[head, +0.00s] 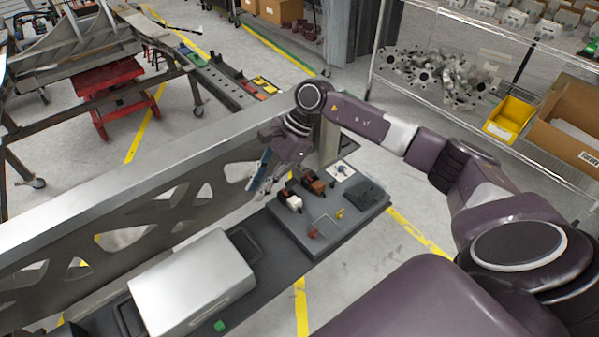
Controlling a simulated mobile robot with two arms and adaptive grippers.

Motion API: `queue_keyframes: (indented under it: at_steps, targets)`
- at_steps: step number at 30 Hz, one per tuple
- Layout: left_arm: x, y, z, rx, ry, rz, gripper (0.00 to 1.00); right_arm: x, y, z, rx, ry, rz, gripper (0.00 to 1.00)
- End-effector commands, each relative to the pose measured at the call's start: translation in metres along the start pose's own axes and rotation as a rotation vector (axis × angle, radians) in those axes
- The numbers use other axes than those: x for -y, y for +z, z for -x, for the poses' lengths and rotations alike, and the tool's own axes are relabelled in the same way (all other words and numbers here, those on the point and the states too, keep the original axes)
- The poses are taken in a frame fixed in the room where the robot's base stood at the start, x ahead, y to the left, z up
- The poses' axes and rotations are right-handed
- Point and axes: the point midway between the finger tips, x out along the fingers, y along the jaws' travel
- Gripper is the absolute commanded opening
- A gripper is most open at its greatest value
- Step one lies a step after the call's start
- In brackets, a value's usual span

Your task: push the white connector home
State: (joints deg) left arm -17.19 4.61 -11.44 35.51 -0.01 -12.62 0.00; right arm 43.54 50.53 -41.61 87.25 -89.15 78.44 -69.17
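The white connector (293,203) appears as a small white block at the front end of a dark socket on the grey fixture board (290,238). How deep it sits cannot be told at this size. My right gripper (262,184) hangs just left of and slightly above it, pointing down, and appears apart from it. Its fingers are small and partly merge with the metal frame behind, so their opening is unclear. My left gripper is out of view.
A brown connector (315,185) sits beside the white one. A wire handle (322,221), a red piece (313,233) and a yellow piece (340,213) stand on the board. A tall metal chassis rail (100,222) runs along the left; a silver box (192,283) lies in front.

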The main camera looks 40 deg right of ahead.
Motion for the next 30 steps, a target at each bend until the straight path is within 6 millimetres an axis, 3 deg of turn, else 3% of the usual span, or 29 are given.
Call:
queue_keyframes:
  at_steps: [1, 3, 6, 10, 17, 24, 30]
  targets:
    - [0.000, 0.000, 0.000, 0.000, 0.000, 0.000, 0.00, -0.001, -0.025, 0.016, -0.079, 0.026, 0.016, 0.17]
    - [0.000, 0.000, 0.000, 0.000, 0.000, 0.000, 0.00, -0.006, -0.052, 0.034, -0.168, 0.067, 0.032, 0.17]
    - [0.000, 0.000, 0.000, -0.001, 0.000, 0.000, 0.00, -0.013, -0.076, 0.052, -0.247, 0.110, 0.041, 0.17]
    - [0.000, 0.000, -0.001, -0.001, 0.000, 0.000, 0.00, -0.017, -0.089, 0.060, -0.286, 0.134, 0.043, 0.17]
    - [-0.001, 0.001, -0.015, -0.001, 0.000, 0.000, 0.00, -0.021, -0.103, 0.039, -0.286, 0.138, 0.042, 0.17]
    - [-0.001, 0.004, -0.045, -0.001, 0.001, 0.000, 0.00, -0.025, -0.128, 0.002, -0.285, 0.135, 0.043, 0.17]
    - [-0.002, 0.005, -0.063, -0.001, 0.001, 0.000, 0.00, -0.026, -0.138, -0.014, -0.284, 0.134, 0.043, 0.17]
